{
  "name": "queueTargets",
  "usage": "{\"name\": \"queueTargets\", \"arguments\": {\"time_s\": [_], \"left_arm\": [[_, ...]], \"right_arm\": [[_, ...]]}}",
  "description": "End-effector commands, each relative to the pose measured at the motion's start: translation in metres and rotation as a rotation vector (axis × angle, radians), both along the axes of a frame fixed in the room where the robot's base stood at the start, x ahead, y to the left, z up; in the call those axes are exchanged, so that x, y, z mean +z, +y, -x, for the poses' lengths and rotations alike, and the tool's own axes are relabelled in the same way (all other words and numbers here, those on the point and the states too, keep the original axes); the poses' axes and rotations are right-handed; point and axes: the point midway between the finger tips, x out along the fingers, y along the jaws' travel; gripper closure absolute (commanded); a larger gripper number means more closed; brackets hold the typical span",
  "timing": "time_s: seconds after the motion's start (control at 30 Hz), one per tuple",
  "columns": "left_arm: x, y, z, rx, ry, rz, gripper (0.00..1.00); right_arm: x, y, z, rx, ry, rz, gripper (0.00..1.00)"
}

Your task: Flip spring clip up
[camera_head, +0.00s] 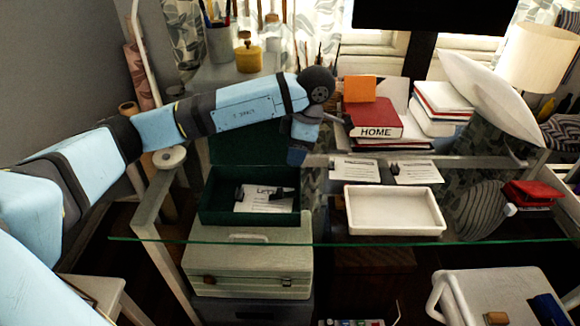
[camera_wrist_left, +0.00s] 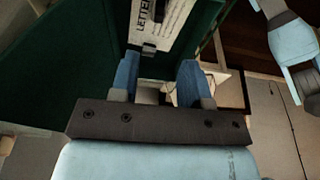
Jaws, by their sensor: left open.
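A sheet of paper stands in the dark green box (camera_head: 207,203), with a small black clip (camera_head: 239,192) at its left and a dark piece (camera_head: 284,193) near its upper right. In the left wrist view the sheet (camera_wrist_left: 163,28) shows printed letters, and a small dark clip (camera_wrist_left: 148,48) is at its lower edge. My left gripper (camera_wrist_left: 158,82) has its two blue fingers apart with nothing between them, just short of this clip. In the head view the left gripper (camera_head: 297,155) points down at the box's right side. Whether the clip's lever is up is too small to tell.
The glass shelf (camera_head: 330,241) holds a white tray (camera_head: 395,231) and two clipped papers (camera_head: 355,170) behind it. A red HOME book (camera_head: 377,133) lies beyond my left wrist. A pale green case (camera_head: 250,262) stands below the box.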

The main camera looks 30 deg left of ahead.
Motion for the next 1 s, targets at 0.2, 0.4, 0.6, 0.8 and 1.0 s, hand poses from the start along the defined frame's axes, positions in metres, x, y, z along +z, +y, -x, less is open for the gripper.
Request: {"name": "queueTargets", "arguments": {"time_s": [0.2,0.4,0.6,0.8,1.0], "left_arm": [[0.029,-0.005,-0.004,0.000,-0.001,-0.001,0.57],[0.033,-0.007,-0.004,0.000,0.001,0.000,0.57],[0.033,-0.007,-0.004,0.000,0.001,0.000,0.57],[0.033,-0.007,-0.004,0.000,0.001,0.001,0.57],[0.005,-0.043,0.010,-0.033,0.041,0.152,0.57]], "right_arm": [[0.004,0.000,0.000,-0.003,0.003,-0.002,0.57],[0.004,-0.001,-0.001,-0.004,0.002,-0.003,0.57],[0.004,-0.001,-0.001,-0.004,0.002,-0.003,0.57],[0.004,-0.001,-0.001,-0.004,0.002,-0.003,0.57],[0.004,-0.001,-0.001,-0.004,0.001,-0.003,0.57]]}}
